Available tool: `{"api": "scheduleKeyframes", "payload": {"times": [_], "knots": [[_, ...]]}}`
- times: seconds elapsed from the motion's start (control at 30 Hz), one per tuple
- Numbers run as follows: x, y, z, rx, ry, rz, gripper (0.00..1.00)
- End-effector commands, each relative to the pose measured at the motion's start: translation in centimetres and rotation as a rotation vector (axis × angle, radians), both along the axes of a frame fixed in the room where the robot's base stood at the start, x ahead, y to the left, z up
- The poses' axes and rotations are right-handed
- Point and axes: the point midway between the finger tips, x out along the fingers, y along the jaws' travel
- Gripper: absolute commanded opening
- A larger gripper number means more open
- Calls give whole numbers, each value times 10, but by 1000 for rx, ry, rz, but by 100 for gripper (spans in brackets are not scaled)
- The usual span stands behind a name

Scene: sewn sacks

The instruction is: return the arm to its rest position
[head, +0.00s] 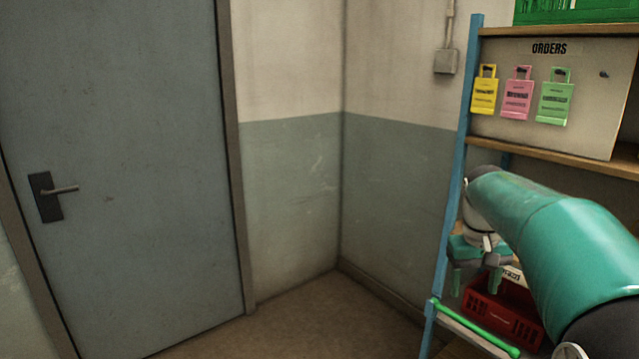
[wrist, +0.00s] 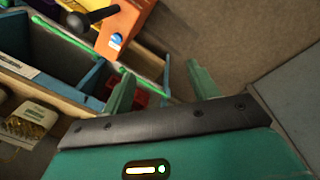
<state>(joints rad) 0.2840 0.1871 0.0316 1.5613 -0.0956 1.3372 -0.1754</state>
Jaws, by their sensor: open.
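My gripper (head: 475,284) hangs at the end of my teal arm on the right of the head view, in front of the blue-framed shelf. It also shows in the wrist view (wrist: 160,70), where its two green fingers stand apart with nothing between them. The floor and the edge of the shelf show beyond the fingers. My arm hides part of the shelf in the head view.
The shelf (head: 462,150) carries an orders board (head: 610,110) with yellow, pink and green tags. A red crate (head: 480,305) sits low, behind my gripper. A closed grey door (head: 120,150) is at left. Floor (head: 300,320) between door and shelf is clear.

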Motion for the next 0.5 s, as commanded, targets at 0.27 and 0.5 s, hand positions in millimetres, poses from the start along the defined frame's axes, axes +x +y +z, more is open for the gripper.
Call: {"api": "scheduleKeyframes", "payload": {"times": [0.27,0.5], "knots": [[-77,66,21,0,-153,34,59],[-146,109,11,21,-283,58,59]]}}
